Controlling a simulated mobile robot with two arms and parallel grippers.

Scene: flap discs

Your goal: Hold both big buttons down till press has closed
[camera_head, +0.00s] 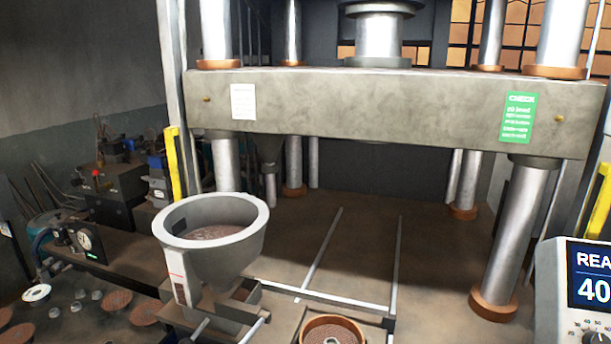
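The press fills the middle of the head view. Its thick grey crosshead beam (390,108) spans the picture and stands well above the brown press bed (345,240), with a wide open gap between them. Steel columns, such as the front right column (517,235), run between the beam and the bed. A round mould (332,328) with a copper-coloured rim sits at the bottom edge, partly cut off. No big buttons show in this view. Neither of my grippers is in view.
A grey hopper (212,262) with granular material stands front left. A control box (585,290) at right shows "REA" and "40", cut off by the edge. Yellow posts (174,163) flank the press. A cluttered bench (100,255) with discs lies at left.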

